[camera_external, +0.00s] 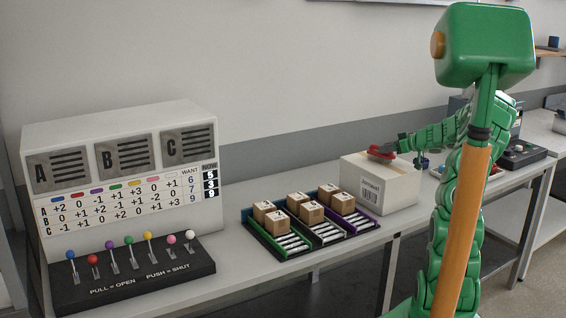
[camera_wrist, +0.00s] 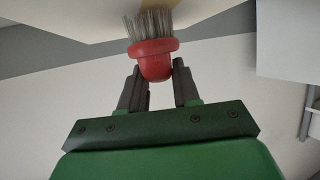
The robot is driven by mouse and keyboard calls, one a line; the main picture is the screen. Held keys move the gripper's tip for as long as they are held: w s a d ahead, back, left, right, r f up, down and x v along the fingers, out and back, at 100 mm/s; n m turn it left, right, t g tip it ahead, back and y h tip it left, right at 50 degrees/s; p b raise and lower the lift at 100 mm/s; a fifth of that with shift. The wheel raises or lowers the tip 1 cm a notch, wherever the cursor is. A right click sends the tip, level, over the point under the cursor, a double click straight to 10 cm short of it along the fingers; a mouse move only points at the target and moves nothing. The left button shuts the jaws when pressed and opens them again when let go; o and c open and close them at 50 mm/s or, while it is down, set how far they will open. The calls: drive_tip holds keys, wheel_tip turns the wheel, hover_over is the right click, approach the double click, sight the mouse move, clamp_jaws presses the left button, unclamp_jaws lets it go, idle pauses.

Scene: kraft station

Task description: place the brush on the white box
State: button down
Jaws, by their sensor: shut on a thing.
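The brush (camera_wrist: 152,56) has a red handle and grey bristles. In the wrist view my gripper (camera_wrist: 158,82) is shut on its red handle, one finger on each side. In the external view the red brush (camera_external: 380,150) is at the top of the white box (camera_external: 378,192), and my gripper (camera_external: 397,146) reaches to it from the right. I cannot tell whether the brush touches the box top. The box is closed, with a printed label on its front. In the wrist view the bristles point toward a pale surface at the top edge.
Further left stands a white panel with a lever base (camera_external: 135,275). The bench (camera_external: 225,210) is clear between panel and tray. Other items stand behind my arm.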

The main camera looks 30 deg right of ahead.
drive_tip(key=shift+f, duration=0.1)
drive_tip(key=c, duration=0.8)
unclamp_jaws()
drive_tip(key=v, duration=1.2)
drive_tip(key=shift+a, duration=0.1)
